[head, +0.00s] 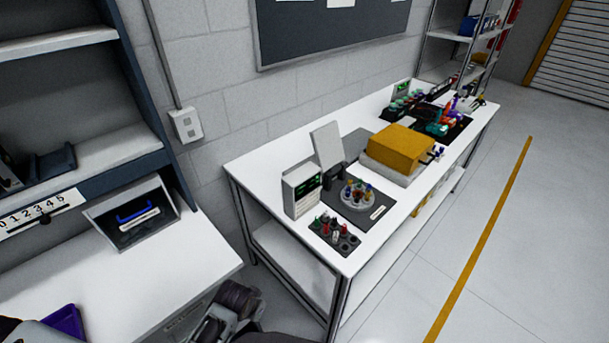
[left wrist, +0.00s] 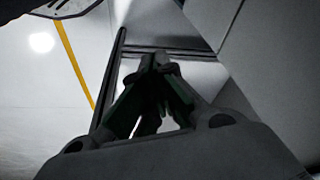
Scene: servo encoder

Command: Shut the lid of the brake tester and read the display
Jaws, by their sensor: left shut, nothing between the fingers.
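No part is marked as the brake tester, so I cannot tell for sure which it is. On the long white bench in the head view stands a pale box with a lit green display (head: 302,190), its digits too small to read. Behind it a flat light-grey panel (head: 327,145) stands up, leaning back, like a raised lid. Farther along the bench a yellow block (head: 400,148) sits on a pale base. My left gripper (left wrist: 160,64) is shut and empty in the left wrist view, apart from these things. My right gripper is not seen.
A round holder (head: 358,195) with coloured pieces stands on a dark mat (head: 378,208). A dark rack (head: 334,234) of small parts is near the bench's front corner. A nearer white table (head: 150,285) and shelf unit are at left. Open floor lies right of the bench.

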